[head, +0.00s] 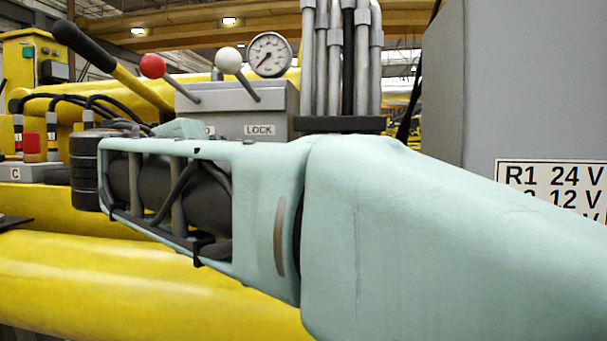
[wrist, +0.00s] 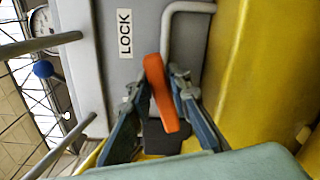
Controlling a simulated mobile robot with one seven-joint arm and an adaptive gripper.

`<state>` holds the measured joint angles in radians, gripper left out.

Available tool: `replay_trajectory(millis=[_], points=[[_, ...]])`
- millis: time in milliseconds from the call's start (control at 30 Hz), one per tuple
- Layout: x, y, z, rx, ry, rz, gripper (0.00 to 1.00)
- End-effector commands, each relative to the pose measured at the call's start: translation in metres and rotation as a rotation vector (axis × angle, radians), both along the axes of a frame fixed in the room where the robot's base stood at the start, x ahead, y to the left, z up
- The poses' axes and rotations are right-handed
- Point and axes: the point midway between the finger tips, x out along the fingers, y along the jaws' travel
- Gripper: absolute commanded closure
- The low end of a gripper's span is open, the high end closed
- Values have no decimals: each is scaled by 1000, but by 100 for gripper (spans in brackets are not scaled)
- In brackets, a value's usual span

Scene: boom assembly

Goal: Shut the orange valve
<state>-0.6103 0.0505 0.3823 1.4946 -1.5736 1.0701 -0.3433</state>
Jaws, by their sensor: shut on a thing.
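The orange valve (wrist: 167,112) shows in the wrist view as a stubby orange handle in front of a grey panel, to the right of the LOCK label (wrist: 125,33). My gripper (wrist: 157,80) has a blue-grey finger on each side of the handle and is shut on it. The handle lies lengthwise between the fingers, slightly slanted. What it is mounted on is partly hidden by my gripper. In the head view my pale green arm covers the valve and my gripper's fingers.
In the head view a grey box (head: 237,106) carries a lever with a red knob (head: 152,66), one with a white knob (head: 228,60) and a gauge (head: 269,55). A black-and-yellow lever (head: 112,66) stands left. Yellow pipes (head: 120,285) run below; a grey cabinet (head: 530,80) stands right.

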Motion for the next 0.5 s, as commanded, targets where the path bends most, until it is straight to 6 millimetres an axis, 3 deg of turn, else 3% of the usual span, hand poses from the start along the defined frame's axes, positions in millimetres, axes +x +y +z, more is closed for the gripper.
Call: replay_trajectory(millis=[500], points=[[0,-1,-5,290,-24,0,100]])
